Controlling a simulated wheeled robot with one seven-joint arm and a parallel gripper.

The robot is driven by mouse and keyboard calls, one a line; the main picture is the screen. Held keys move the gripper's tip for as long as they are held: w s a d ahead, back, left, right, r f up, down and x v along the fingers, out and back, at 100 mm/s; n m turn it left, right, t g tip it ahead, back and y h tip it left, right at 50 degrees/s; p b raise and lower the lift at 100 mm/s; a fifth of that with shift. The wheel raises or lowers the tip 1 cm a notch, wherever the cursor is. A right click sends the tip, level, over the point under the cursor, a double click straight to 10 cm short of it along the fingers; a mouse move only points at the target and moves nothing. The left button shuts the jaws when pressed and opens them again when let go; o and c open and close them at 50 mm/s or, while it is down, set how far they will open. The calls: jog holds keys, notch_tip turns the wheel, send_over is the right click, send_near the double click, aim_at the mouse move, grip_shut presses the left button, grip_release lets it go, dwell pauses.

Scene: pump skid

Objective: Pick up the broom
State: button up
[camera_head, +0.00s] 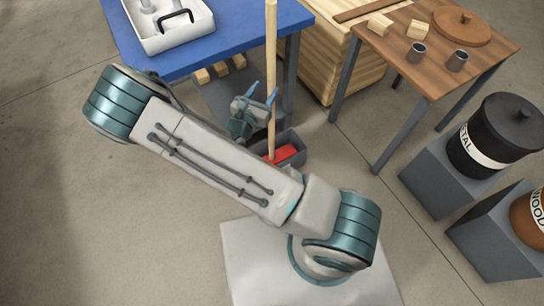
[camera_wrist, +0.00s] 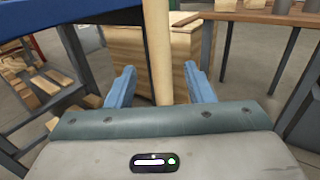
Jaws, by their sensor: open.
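The broom (camera_head: 271,60) has a long pale wooden handle standing nearly upright beside the blue table. Its lower end goes down to a red part (camera_head: 285,153) in a grey bin on the floor. My gripper (camera_head: 262,92) is at the handle, with its blue fingers apart. In the wrist view the handle (camera_wrist: 157,50) rises between the two open fingers of my gripper (camera_wrist: 157,85), with a gap on each side. The fingers do not appear to touch it. The handle's lower part is hidden behind my gripper body in the wrist view.
The blue table (camera_head: 215,45) with a white tray (camera_head: 178,28) is on the left. A wooden crate (camera_head: 335,60) stands behind. A brown table (camera_head: 440,55) holds cups, blocks and a round lid. Black and brown containers stand on grey pedestals at right. Open floor lies at left.

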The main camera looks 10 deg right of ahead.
aim_at(269, 83)
jog(key=shift+b+x, duration=0.6)
jog(key=shift+x, duration=2.1)
jog(key=shift+r, duration=0.2)
jog(key=c, duration=1)
